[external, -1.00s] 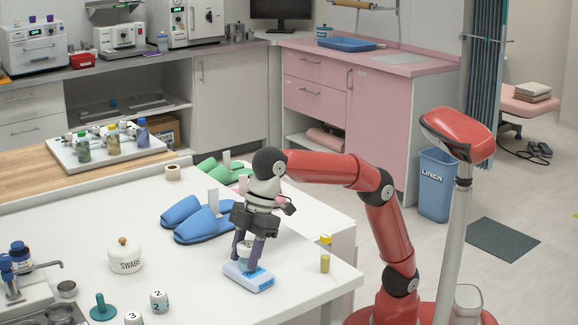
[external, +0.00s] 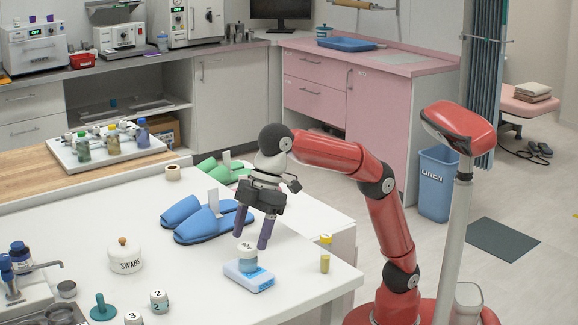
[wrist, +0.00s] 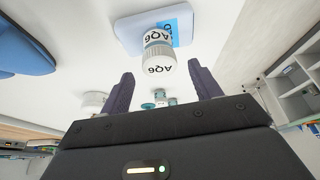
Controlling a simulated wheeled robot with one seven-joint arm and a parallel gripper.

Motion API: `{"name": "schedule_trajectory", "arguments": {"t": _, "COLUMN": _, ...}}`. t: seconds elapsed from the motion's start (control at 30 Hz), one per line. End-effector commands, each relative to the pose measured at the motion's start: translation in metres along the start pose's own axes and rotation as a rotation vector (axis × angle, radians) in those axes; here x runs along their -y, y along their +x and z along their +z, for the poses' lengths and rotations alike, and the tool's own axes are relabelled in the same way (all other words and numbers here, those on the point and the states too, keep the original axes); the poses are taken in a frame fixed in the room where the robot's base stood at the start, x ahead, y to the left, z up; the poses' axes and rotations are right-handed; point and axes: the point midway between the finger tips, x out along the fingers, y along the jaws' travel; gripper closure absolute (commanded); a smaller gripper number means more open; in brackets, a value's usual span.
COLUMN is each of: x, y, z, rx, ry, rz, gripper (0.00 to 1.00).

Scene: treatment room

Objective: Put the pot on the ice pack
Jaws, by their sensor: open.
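The pot (external: 248,258) is a small round jar with a pale lid and a blue-grey side. It stands upright on the ice pack (external: 249,278), a flat white and blue slab near the table's front right edge. In the wrist view the pot (wrist: 159,54), marked "AQ6", sits on the ice pack (wrist: 130,28), beyond my fingertips. My gripper (external: 252,242) is open and empty, above the pot and apart from it. Its two dark fingers (wrist: 160,85) also show in the wrist view with a clear gap between them.
Blue slippers (external: 207,222) lie behind the ice pack. A small yellow-capped vial (external: 325,262) stands to its right. A white swabs jar (external: 125,257) and numbered white pots (external: 159,301) stand to the left. The table between them is clear.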

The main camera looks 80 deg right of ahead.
Motion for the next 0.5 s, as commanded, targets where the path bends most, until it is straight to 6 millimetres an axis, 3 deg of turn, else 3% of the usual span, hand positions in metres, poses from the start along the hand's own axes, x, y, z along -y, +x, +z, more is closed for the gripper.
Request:
{"name": "schedule_trajectory", "arguments": {"t": 0.03, "x": -0.001, "y": -0.017, "z": -0.002, "rx": -0.003, "ry": 0.001, "rz": 0.001, "gripper": 0.37}}
{"name": "schedule_trajectory", "arguments": {"t": 0.2, "x": 0.000, "y": -0.049, "z": -0.002, "rx": -0.002, "ry": 0.000, "rz": 0.001, "gripper": 0.37}}
{"name": "schedule_trajectory", "arguments": {"t": 0.5, "x": 0.000, "y": -0.068, "z": 0.000, "rx": 0.000, "ry": 0.000, "rz": 0.001, "gripper": 0.37}}
